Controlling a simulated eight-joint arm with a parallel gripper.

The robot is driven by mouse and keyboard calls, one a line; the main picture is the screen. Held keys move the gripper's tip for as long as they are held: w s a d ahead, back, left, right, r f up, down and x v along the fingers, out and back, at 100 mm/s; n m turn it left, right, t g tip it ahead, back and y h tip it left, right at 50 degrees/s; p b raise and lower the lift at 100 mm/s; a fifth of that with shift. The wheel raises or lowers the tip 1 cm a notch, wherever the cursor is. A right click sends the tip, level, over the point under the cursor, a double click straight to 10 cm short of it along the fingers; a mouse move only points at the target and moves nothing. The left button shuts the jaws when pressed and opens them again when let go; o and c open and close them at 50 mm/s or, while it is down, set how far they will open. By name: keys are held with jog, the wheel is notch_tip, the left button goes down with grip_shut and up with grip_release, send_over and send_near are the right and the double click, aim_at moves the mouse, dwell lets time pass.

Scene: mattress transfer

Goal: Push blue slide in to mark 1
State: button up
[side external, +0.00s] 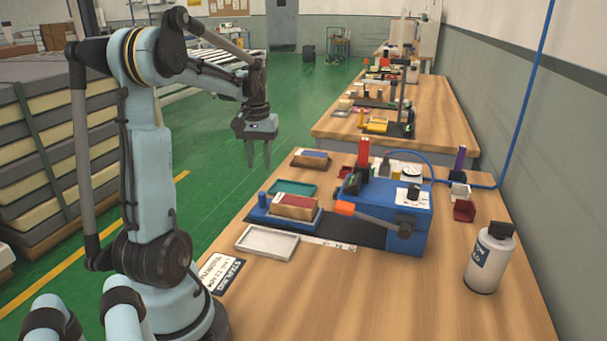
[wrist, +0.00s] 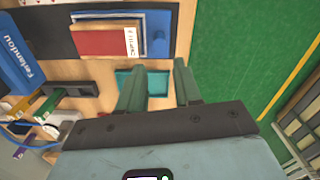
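The blue slide (side external: 262,213) lies on a dark base plate (side external: 365,234) at the left of the blue machine (side external: 408,227). It has an upright blue knob (side external: 262,199) at its left end and carries a red-topped tan block (side external: 297,205). In the wrist view the slide (wrist: 163,22) is at the top. A white printed strip (side external: 330,244) lies along the plate's front edge; its marks are too small to read. My gripper (side external: 258,162) is open, empty and pointing down, raised behind and left of the slide. Its fingers (wrist: 159,72) show apart in the wrist view.
A teal tray (side external: 293,188) lies behind the slide and a white tray (side external: 267,242) in front. An orange-tipped lever (side external: 345,208) sticks out from the machine toward the slide. A white bottle (side external: 490,258) stands at the right. The front of the bench is mostly clear.

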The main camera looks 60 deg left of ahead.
aim_at(262, 193)
notch_tip(262, 193, down, 11)
jog(key=shift+r, duration=0.15)
dwell(0.4)
grip_shut()
